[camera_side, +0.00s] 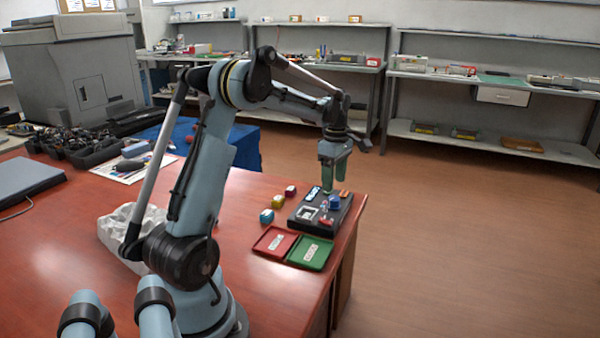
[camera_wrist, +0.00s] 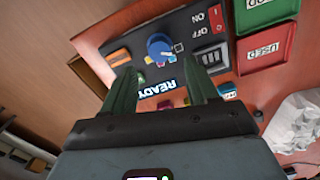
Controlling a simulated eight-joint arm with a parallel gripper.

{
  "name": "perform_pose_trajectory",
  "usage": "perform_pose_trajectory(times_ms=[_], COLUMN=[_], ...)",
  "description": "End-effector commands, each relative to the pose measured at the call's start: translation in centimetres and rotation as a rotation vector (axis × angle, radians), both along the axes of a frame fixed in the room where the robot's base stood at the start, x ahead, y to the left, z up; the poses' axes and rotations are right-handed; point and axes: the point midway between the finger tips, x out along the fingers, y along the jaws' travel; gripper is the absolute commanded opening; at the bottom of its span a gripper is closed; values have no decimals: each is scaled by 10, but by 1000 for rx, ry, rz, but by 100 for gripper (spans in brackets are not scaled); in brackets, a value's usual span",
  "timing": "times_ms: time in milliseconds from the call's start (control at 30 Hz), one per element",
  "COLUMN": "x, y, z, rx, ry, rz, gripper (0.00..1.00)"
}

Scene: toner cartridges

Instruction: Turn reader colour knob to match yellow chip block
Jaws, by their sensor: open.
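The reader (camera_side: 306,222) is a dark box near the table's right edge, with a blue knob (camera_side: 335,202) on top. In the wrist view the blue knob (camera_wrist: 159,48) stands on the reader's dark panel (camera_wrist: 205,38), near the ON and OFF marks. The yellow chip block (camera_side: 278,201) sits on the table left of the reader, between a magenta block (camera_side: 291,191) and a cyan block (camera_side: 266,216). My gripper (camera_side: 331,187) is open and points down above the reader. In the wrist view its fingertips (camera_wrist: 158,66) are apart, just short of the knob, with nothing between them.
A red tray (camera_side: 262,251) and a green tray (camera_side: 325,252) lie in front of the reader. The table's right edge is close to the reader.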

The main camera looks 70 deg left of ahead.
Motion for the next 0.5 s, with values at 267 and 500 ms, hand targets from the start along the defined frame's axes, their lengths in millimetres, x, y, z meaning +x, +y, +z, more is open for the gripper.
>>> perform_pose_trajectory(times_ms=[267,500], x=[0,0], y=[0,0], z=[-44,-58], rx=[0,1], ry=[0,-1], rz=[-1,-1], gripper=[59,59])
